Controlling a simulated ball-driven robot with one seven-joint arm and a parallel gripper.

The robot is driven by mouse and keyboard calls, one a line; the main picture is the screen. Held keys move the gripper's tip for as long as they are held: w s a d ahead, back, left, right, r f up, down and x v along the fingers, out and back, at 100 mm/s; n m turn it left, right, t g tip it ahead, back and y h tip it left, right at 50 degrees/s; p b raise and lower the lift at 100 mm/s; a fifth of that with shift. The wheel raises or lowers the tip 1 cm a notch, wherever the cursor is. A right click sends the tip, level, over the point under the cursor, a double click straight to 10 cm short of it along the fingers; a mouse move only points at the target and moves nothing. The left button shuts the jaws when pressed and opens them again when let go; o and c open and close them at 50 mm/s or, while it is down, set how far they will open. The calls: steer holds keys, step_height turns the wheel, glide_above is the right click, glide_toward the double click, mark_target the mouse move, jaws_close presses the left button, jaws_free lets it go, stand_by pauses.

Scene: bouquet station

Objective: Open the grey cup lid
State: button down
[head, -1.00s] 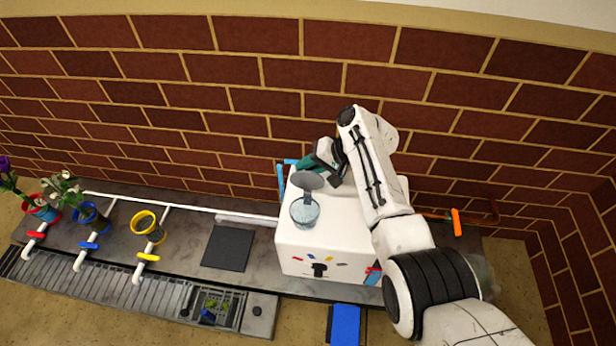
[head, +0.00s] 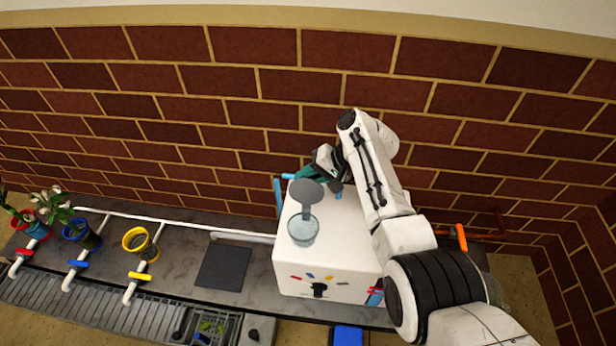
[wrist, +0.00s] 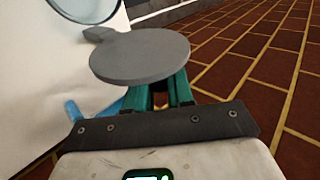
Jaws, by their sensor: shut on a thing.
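The grey cup lid (head: 307,192) is a round disc swung up off a clear cup (head: 303,231), beside its back rim. The cup stands open on top of a white box, with a pale blue inside. My gripper (head: 303,173) reaches in from behind the lid, its green fingers shut on it. In the wrist view the lid (wrist: 140,57) covers the tips of my green fingers (wrist: 158,92), so the exact contact is hidden. A grey tab joins the lid toward the cup rim (wrist: 88,22).
The white box (head: 335,255) stands on a grey counter against a brick wall. A blue pipe (head: 279,198) runs at its left back corner. A dark square plate (head: 222,267) and a yellow ring pot (head: 138,241) are to the left, with potted flowers farther left.

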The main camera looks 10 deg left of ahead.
steer(key=c, duration=1.1)
jaws_free()
steer(key=shift+d+r+p, duration=0.35)
steer(key=shift+p, duration=0.05)
steer(key=p+v, duration=0.4)
steer(key=v, duration=0.5)
steer(key=shift+d+r, duration=0.25)
steer(key=shift+d, duration=0.05)
